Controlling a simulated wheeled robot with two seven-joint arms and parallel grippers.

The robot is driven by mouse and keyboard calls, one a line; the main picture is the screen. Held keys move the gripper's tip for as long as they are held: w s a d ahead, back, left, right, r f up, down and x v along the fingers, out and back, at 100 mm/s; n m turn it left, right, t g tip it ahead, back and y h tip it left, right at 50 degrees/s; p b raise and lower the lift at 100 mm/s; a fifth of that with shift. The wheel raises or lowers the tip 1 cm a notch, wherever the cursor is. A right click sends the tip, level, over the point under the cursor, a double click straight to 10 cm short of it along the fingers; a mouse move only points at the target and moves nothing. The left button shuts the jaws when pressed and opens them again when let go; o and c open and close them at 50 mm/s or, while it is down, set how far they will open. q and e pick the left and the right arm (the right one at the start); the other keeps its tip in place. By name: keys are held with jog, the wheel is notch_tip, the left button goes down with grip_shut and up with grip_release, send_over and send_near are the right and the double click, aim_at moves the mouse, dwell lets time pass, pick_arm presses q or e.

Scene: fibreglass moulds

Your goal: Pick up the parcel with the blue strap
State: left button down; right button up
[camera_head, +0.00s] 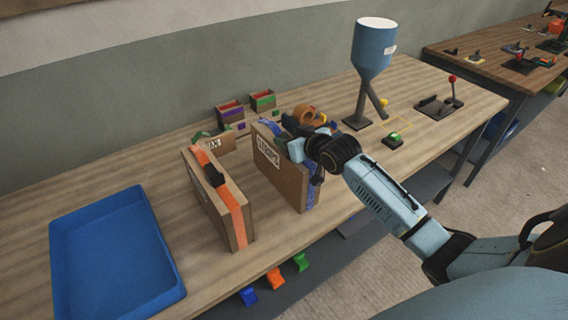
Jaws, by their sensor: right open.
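The parcel with the blue strap (277,168) stands upright on the wooden table, a brown box with a white label on its front. Its blue strap runs over the top and down the right side. My right gripper (298,148) is at the parcel's upper right edge, by the strap. The gripper is open; its fingers partly overlap the strap, and I cannot tell whether they touch it. My left gripper is not in view.
A parcel with an orange strap (222,200) stands close to the left. A blue tray (112,262) lies at the table's left end. Small boxes (229,117) stand behind, and a blue hopper (374,48) stands to the right. Coloured clips (274,278) show below the front edge.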

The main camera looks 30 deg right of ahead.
grip_shut()
dwell(0.4)
jog(key=shift+w+r, duration=0.1)
